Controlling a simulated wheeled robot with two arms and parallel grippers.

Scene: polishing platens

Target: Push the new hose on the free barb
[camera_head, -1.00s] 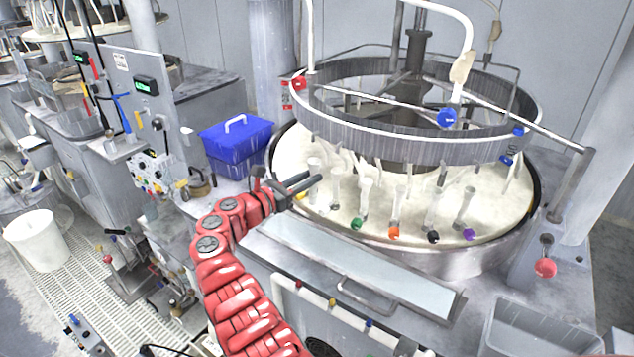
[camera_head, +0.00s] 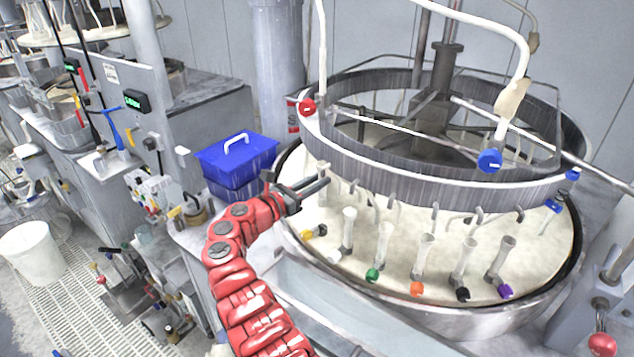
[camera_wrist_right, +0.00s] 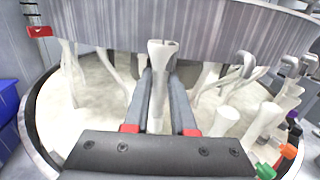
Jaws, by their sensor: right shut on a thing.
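My right gripper (camera_head: 323,184), on the red arm, is over the left edge of the round platen (camera_head: 400,280). In the right wrist view its two grey fingers (camera_wrist_right: 160,82) are shut on an upright pale hose (camera_wrist_right: 162,52) with a flared open top. The held hose stands just in front of the grey ring (camera_wrist_right: 215,25); I cannot tell whether they touch. Grey bent barbs show under the ring, one of them right of the hose (camera_wrist_right: 245,62). Whether the barb nearest the held hose is free is hidden. My left gripper is not in view.
Several pale hoses with coloured ends, including green (camera_head: 372,275), orange (camera_head: 417,288) and purple (camera_head: 505,291), stand along the platen's front. A blue box (camera_head: 235,165) is left of the gripper.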

